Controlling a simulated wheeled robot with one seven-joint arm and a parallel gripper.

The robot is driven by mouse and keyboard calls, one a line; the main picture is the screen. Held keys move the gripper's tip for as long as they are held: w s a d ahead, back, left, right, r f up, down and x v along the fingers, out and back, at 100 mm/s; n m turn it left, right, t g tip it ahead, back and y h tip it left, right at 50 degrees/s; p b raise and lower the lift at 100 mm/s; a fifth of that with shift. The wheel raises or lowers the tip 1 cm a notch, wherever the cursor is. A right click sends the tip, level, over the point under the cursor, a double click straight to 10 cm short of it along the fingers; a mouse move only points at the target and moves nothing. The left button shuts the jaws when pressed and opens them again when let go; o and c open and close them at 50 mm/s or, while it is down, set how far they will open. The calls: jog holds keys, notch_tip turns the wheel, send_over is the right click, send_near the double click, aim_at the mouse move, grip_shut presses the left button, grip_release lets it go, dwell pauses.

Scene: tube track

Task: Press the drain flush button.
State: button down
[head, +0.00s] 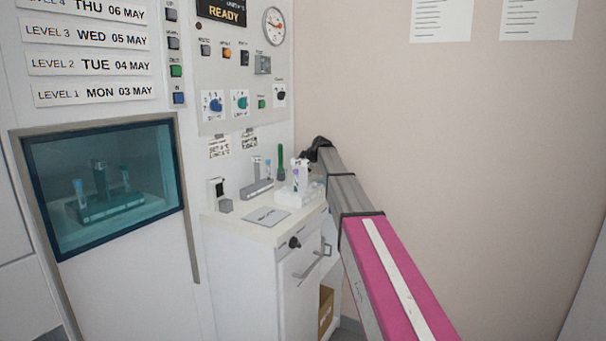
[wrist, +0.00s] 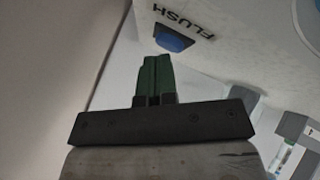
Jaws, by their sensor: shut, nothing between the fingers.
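The drain flush button is a blue button (wrist: 173,40) in a dark surround on a pale surface. The word FLUSH is printed beside it and appears upside down in the wrist view. My gripper (wrist: 154,62) has dark green fingers, shut together and empty. Their tips show just below and left of the button in that view. A gap to the button shows in the picture, but I cannot tell its depth. In the head view my arm reaches to the counter's back right; I cannot make out the fingers or the flush button there.
A counter (head: 228,219) holds a grey rack (head: 257,189), a white holder (head: 296,197) and a flat grey plate (head: 267,216). A control panel (head: 225,75) with knobs and buttons rises behind. A glazed hatch (head: 60,160) is at left.

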jog(key=shift+r, duration=0.85)
jog(key=shift+r, duration=2.5)
